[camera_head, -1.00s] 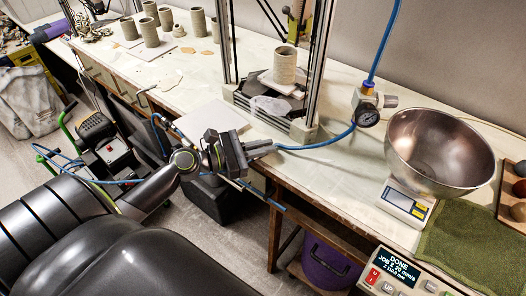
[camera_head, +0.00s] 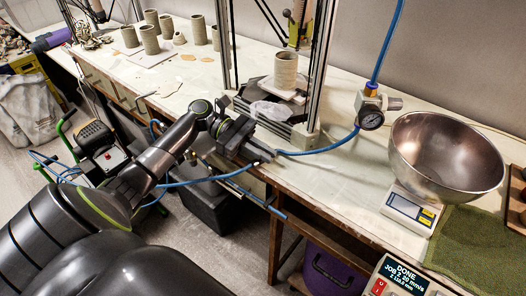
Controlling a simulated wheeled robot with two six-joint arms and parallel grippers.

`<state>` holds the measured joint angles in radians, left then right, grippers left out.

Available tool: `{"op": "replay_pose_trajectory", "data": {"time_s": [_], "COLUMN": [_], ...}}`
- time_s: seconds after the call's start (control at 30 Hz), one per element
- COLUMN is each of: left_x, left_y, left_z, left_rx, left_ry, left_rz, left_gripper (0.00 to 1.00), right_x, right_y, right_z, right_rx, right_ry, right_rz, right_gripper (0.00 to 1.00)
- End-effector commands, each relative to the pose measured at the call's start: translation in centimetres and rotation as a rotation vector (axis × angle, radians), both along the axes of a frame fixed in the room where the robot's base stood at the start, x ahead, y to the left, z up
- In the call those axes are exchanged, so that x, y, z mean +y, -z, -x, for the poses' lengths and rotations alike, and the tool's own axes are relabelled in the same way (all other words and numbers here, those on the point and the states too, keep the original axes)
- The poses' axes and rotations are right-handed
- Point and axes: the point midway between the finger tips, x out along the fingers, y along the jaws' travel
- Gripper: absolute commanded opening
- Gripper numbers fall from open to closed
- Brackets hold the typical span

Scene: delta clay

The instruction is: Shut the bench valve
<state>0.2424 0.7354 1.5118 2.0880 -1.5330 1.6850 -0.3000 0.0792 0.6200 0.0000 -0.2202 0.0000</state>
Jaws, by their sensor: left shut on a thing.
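My left gripper (camera_head: 264,152) is at the bench's front edge, below the clay printer. Its dark jaws are shut at the place where the blue hose (camera_head: 318,150) ends. The bench valve there is mostly hidden by the jaws, so I cannot see its handle position. The hose runs right to a regulator with a round gauge (camera_head: 371,120), standing clear of the gripper. My right gripper is not in view.
The printer frame (camera_head: 309,80) with a clay pot (camera_head: 285,70) stands just behind the gripper. A metal bowl (camera_head: 446,150) sits on a scale (camera_head: 408,212) at right. Several clay pots stand at the back left. The bench front between gripper and scale is clear.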

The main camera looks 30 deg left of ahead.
Motion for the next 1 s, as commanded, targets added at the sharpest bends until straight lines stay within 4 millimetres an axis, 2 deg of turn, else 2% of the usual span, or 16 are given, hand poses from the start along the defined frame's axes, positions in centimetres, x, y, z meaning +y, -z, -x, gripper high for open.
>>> {"op": "replay_pose_trajectory", "data": {"time_s": [0.33, 0.87, 0.9, 1.0], "left_x": [-0.01, 0.00, 0.00, -0.02], "left_y": [-0.04, 0.07, 0.07, 0.06], "left_z": [-0.08, -0.01, -0.01, -0.01], "left_rx": [0.028, 0.033, 0.033, 0.033], "left_ry": [0.130, 0.151, 0.151, 0.150], "left_rz": [-0.010, -0.014, -0.014, -0.013], "left_gripper": [0.00, 0.00, 0.12, 0.26], "right_x": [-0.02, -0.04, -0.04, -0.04], "right_y": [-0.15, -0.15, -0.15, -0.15], "right_z": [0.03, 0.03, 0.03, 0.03], "right_rx": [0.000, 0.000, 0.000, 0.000], "right_ry": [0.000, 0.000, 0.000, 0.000], "right_rz": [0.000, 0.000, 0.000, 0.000], "right_gripper": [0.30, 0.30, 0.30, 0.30]}}
